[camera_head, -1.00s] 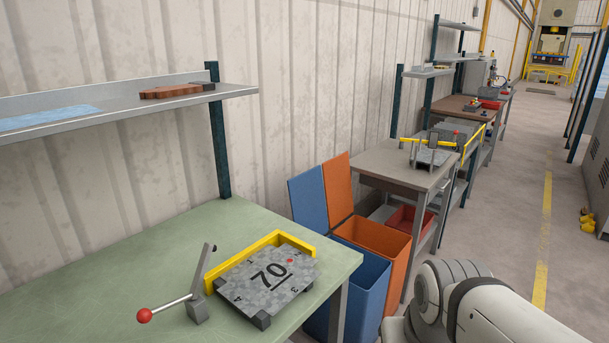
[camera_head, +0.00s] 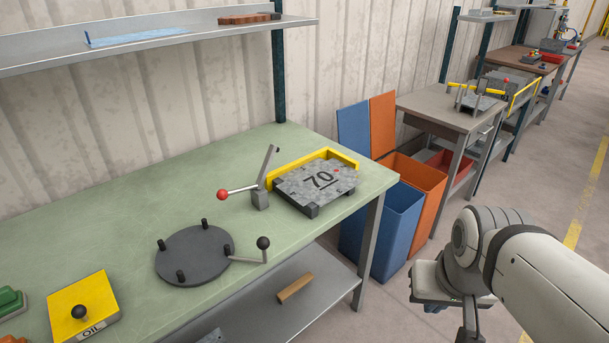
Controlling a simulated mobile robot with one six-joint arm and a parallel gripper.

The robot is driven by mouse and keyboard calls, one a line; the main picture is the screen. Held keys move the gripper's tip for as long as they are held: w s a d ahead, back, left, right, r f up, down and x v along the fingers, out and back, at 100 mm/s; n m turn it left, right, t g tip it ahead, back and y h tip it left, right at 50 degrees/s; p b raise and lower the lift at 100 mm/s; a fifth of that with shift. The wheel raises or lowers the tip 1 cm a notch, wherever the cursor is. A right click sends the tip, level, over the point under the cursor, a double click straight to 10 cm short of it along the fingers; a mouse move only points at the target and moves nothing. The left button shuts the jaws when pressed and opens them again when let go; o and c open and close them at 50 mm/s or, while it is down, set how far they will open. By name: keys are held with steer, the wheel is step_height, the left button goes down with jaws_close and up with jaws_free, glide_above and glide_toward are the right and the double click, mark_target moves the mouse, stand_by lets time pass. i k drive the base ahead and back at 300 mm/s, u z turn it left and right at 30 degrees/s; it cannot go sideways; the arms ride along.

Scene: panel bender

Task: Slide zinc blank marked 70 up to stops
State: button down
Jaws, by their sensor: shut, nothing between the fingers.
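The mottled grey zinc blank marked 70 (camera_head: 306,192) lies flat on a low dark fixture (camera_head: 311,211) on the green bench, near its right end. Yellow stops (camera_head: 344,156) form an L along its left and back sides. Whether the blank touches them is too small to tell. A lever clamp (camera_head: 260,198) with a red ball (camera_head: 222,195) stands to the left of the blank, its arm raised. My arm comes in at the lower right, over the floor and well away from the blank.
A dark round plate (camera_head: 195,255) with pegs and a black-knobbed handle stands left of the blank. A yellow OIL box (camera_head: 83,306) is further left. Blue (camera_head: 381,221) and orange (camera_head: 422,187) bins stand right of the bench. A shelf (camera_head: 130,49) hangs above.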

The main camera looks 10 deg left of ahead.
mark_target(314, 183)
steer(key=u, duration=0.35)
steer(key=i, duration=1.05)
steer(key=z, duration=0.3)
